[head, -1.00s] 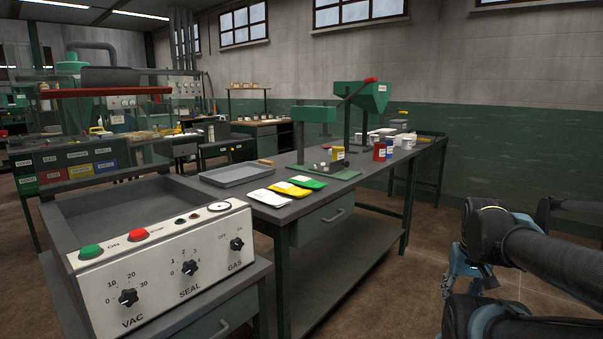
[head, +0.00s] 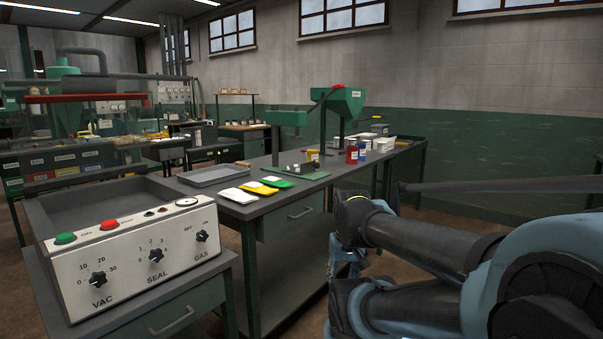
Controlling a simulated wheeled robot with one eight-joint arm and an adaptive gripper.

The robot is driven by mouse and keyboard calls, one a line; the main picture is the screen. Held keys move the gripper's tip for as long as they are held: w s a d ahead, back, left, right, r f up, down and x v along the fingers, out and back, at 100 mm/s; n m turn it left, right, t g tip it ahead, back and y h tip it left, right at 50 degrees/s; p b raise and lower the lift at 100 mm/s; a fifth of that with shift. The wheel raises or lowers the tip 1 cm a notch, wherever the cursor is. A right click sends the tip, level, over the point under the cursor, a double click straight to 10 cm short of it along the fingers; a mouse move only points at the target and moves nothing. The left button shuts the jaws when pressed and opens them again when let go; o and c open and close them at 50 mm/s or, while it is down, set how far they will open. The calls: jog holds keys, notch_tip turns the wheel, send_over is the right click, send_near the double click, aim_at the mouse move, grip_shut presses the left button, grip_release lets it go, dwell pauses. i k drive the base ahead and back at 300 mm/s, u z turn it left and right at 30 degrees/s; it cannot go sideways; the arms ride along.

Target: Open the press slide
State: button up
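A green bench press (head: 287,118) stands on the long workbench (head: 247,206), with a green base plate (head: 300,177) under it. A long dark lever with a red grip (head: 337,87) slants up to the right beside it. A green hopper (head: 344,103) on a dark post stands behind to the right. I cannot make out which part is the slide, or its position, at this distance. My arm is folded at the lower right, well apart from the press. Light blue parts at its near end (head: 345,268) may be my gripper; its fingers cannot be made out.
A sealing machine (head: 130,250) with knobs and buttons fills the left foreground. A grey tray (head: 213,176) and white, yellow and green pouches (head: 262,188) lie on the bench. Red and blue containers (head: 352,155) stand near the hopper. Brown floor is open right of the bench.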

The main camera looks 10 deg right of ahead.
aim_at(310, 167)
jog(key=z, duration=0.5)
jog(key=k, duration=1.15)
jog(key=z, duration=0.85)
jog(key=i, duration=1.35)
jog(key=u, duration=0.85)
jog(key=i, duration=0.7)
jog(key=u, duration=0.3)
